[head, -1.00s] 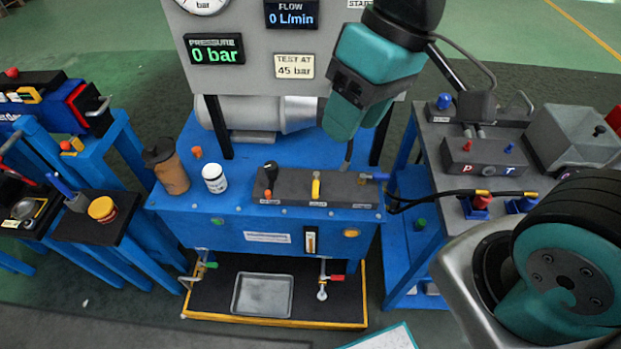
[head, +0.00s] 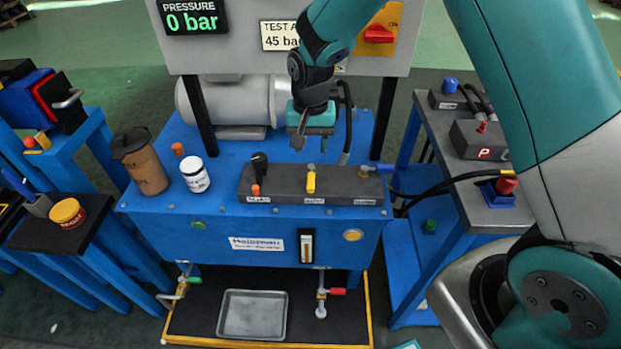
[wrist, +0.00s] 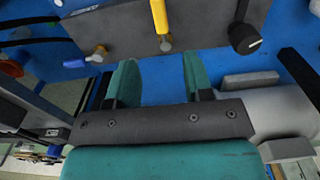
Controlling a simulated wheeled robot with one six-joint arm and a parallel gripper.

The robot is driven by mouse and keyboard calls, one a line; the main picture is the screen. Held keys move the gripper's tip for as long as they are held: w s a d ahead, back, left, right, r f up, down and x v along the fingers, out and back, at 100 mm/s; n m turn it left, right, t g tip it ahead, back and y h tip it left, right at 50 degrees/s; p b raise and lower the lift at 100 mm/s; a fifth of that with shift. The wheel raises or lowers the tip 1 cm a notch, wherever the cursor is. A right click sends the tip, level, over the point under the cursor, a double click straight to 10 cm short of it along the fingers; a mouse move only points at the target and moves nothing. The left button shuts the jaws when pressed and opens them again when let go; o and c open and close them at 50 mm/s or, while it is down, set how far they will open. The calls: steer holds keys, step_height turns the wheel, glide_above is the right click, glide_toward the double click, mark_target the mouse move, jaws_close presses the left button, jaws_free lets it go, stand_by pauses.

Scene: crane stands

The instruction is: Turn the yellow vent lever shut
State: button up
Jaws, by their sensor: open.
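The yellow vent lever (head: 311,180) stands on the middle of the dark grey valve block on the blue bench. In the wrist view the yellow lever (wrist: 160,18) shows at the top, just beyond the fingertips and in line with the gap between them. My gripper (head: 299,140) is above and behind the block, pointing down, apart from the lever. Its two teal fingers (wrist: 155,75) are spread with nothing between them.
On the same block are a black knob lever (head: 259,163) at left and a blue-handled lever (head: 384,168) at right. A white jar (head: 195,175) and a brown cup (head: 143,165) stand to the left. A grey motor (head: 235,102) and panel posts are behind my gripper.

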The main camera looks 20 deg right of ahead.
mark_target(311, 180)
step_height(311, 180, down, 11)
steer(key=shift+f, duration=0.15)
jaws_close()
